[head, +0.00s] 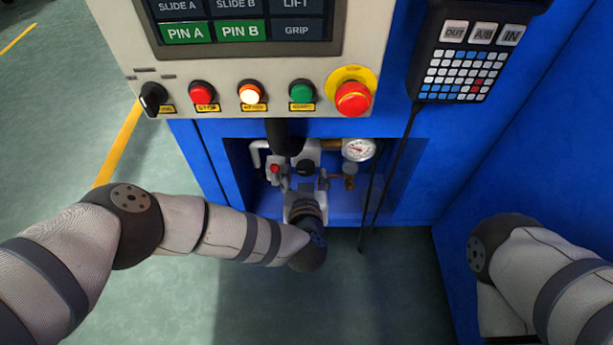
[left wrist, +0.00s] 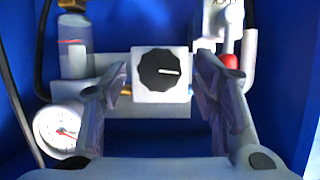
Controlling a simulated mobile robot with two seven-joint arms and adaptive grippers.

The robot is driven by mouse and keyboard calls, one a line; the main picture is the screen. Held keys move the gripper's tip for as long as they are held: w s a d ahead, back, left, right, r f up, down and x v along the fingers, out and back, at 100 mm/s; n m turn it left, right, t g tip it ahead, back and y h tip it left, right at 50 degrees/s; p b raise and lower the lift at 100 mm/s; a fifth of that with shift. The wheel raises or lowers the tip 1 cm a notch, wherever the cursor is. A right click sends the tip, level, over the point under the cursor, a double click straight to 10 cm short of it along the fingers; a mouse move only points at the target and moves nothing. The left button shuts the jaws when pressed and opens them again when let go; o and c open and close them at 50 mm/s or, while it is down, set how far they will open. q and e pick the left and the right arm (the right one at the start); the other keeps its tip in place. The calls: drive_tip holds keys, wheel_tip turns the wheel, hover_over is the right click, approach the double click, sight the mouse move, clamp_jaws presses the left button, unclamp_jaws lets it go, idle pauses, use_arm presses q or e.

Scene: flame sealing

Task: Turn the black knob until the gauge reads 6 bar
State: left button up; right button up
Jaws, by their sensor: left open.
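The black knob (left wrist: 158,70) is round and ribbed, with a white pointer line, on a pale block; it also shows in the head view (head: 305,167) inside the blue recess. My left gripper (left wrist: 163,88) is open, with one finger on each side of the knob and the knob beyond the fingertips. I cannot tell whether they touch its block. In the head view the left gripper (head: 302,183) reaches into the recess. The gauge (left wrist: 60,130) has a white face and a red needle; its figures are too small to read. It also shows in the head view (head: 358,150). My right gripper is out of view.
Above the recess is a control panel (head: 225,72) with several buttons and a red emergency stop (head: 353,98). A black pendant (head: 465,60) hangs at right, its cable (head: 388,180) crossing the recess. Pipework and a red-capped part (left wrist: 229,64) flank the knob.

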use_arm(q)
drive_tip(key=shift+x, duration=0.85)
drive_tip(key=shift+c, duration=0.2)
drive_tip(key=c, duration=1.1)
